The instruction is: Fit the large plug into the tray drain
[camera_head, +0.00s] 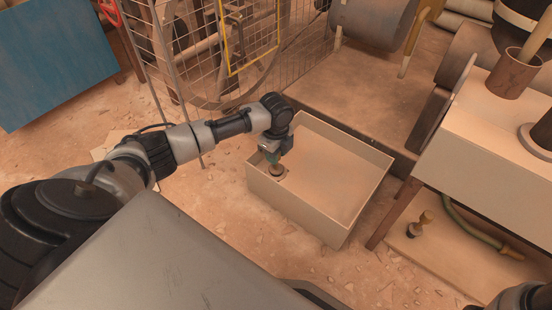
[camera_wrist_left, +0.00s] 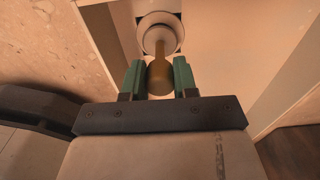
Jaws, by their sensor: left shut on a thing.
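The pale rectangular tray (camera_head: 356,211) sits on the floor in the middle of the head view. My left gripper (camera_head: 271,156) reaches over its left end, pointing down. In the left wrist view, the green fingers of my left gripper (camera_wrist_left: 159,80) are shut on the brown knob of the large plug (camera_wrist_left: 159,76). The plug's stem runs to a pale round head (camera_wrist_left: 158,36) in front of a dark squarish patch at the tray's drain. The head hides the drain opening, so I cannot tell whether it is seated or just above.
Another small plug with a wooden knob (camera_head: 425,217) stands on a low shelf at the right, near a green hose (camera_head: 470,228). A wire mesh guard (camera_head: 235,60) stands behind the tray. A pale bench (camera_head: 490,140) is at the right. Debris-strewn floor lies in front.

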